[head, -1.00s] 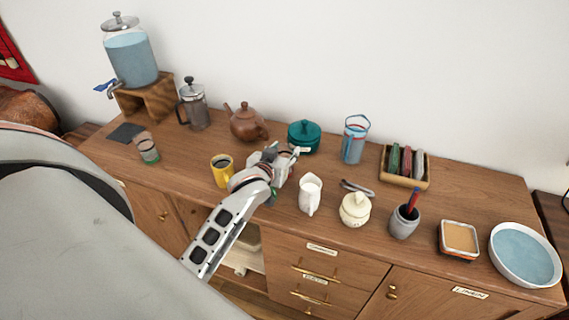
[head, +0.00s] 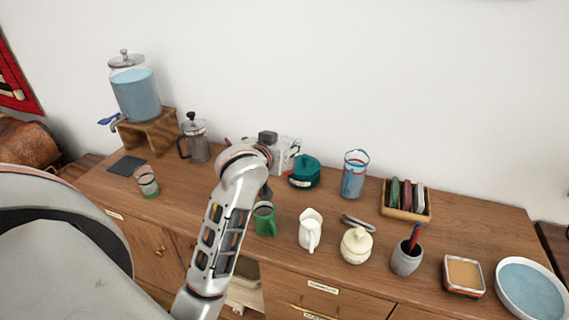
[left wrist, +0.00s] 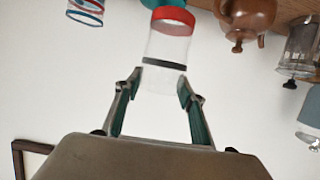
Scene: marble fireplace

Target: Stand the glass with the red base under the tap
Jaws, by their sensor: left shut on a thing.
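The glass with the red base (left wrist: 165,48) is between the fingers of my left gripper (left wrist: 160,85) in the left wrist view. That view is upside down, with the red base at the top and a dark band lower down. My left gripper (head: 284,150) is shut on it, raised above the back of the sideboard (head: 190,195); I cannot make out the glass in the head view. The tap (head: 111,121) is on the water dispenser (head: 137,96) at the far left. A dark mat (head: 127,165) lies below the tap, bare. My right gripper is not in view.
A glass with a green base (head: 148,182) stands right of the mat. A French press (head: 196,146) stands right of the dispenser's wooden stand (head: 160,131). The brown teapot (left wrist: 248,14) is mostly hidden by my arm in the head view. A green mug (head: 265,220) stands near the front.

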